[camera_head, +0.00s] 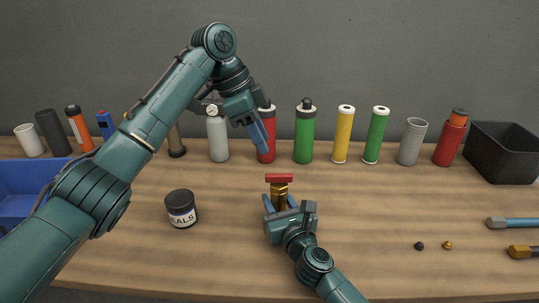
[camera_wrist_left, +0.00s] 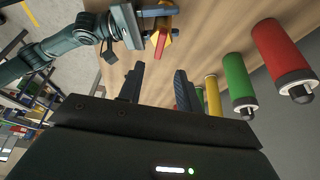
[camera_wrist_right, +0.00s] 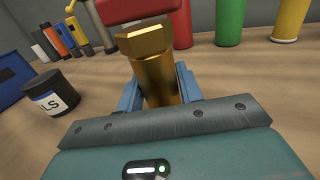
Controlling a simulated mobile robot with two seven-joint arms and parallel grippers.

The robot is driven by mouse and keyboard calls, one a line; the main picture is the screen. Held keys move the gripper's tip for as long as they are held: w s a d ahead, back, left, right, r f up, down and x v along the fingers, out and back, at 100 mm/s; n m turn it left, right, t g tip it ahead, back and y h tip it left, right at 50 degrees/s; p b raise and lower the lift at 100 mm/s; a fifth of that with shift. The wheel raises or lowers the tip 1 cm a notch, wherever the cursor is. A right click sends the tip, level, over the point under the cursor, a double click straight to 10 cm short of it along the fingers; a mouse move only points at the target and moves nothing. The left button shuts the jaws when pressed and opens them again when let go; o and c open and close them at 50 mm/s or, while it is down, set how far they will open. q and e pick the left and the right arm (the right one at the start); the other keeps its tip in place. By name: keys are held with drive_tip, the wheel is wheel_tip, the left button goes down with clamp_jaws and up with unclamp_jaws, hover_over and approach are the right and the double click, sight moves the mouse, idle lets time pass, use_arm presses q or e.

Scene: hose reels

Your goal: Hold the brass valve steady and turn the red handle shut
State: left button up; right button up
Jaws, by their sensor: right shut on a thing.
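My right gripper (camera_head: 281,203) is shut around the valve's body, below the handle. In the right wrist view the brass body (camera_wrist_right: 157,75) sits between the blue fingers, with part of the red handle (camera_wrist_right: 138,9) at the top edge. My left gripper (camera_head: 259,136) is above and behind the valve, apart from the handle and empty. In the left wrist view its two fingers (camera_wrist_left: 160,88) are spread, and the red handle (camera_wrist_left: 160,42) shows beyond them.
A black seals jar (camera_head: 181,210) stands left of the valve. A row of cylinders, including a red one (camera_head: 266,150) and a green one (camera_head: 304,140), lines the back. A black bin (camera_head: 505,150) is at back right, a blue bin (camera_head: 22,190) at left. Tools lie at right.

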use_arm(q)
drive_tip(key=shift+v, duration=1.35)
use_arm(e)
drive_tip(key=o, duration=1.3)
